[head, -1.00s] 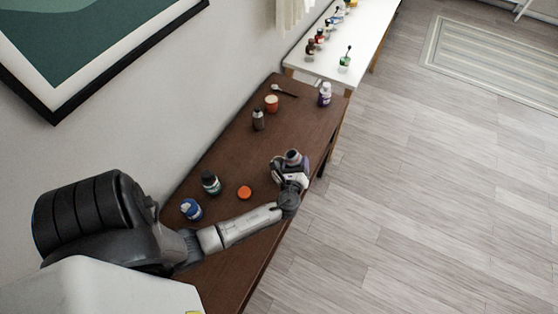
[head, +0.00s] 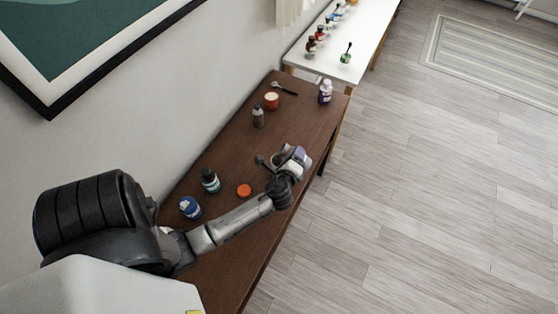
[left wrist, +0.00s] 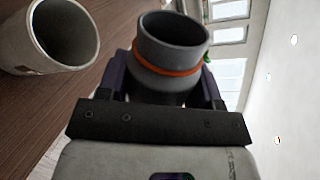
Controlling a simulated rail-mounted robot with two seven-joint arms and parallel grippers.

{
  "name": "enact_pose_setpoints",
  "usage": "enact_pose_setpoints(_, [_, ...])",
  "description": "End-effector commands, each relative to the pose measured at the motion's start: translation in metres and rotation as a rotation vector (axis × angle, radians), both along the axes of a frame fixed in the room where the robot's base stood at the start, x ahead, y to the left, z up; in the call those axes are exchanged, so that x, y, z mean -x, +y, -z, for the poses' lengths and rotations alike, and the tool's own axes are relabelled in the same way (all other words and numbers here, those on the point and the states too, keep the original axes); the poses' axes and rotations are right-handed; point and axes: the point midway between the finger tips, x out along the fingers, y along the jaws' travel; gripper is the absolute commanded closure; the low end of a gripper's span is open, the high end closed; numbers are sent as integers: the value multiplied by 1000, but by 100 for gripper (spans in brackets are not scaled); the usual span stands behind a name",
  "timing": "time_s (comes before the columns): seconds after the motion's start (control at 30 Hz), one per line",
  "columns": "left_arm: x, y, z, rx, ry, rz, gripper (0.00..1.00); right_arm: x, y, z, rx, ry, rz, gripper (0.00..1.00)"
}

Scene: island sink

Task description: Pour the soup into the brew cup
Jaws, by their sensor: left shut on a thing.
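My left gripper (head: 277,161) is over the right part of the brown table in the head view. In the left wrist view it (left wrist: 168,92) is shut around a dark grey open jar with an orange band (left wrist: 172,45), which I take to be the soup jar. Its mouth is open; no soup is visible in it. The gripper is turned on its side. A pale cup with a dark inside (left wrist: 20,42), perhaps the brew cup, stands left of the jar in the wrist view, apart from it. I cannot tell which thing it is in the head view. My right gripper is not in view.
On the brown table (head: 225,235) are an orange lid (head: 244,190), a dark green jar (head: 210,181), a blue jar (head: 189,208), a grey bottle (head: 258,118), an orange-topped cup (head: 271,101), a spoon (head: 284,90) and a purple-labelled bottle (head: 325,92). A white table (head: 325,68) adjoins behind.

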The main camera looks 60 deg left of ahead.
Motion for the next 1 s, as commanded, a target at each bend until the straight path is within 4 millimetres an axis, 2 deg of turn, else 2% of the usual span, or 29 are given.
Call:
enact_pose_setpoints(0.67, [0,0,7,138,-102,1,68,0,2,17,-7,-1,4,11])
enact_pose_setpoints(1.0, [1,0,4,169,-124,1,68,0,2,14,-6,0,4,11])
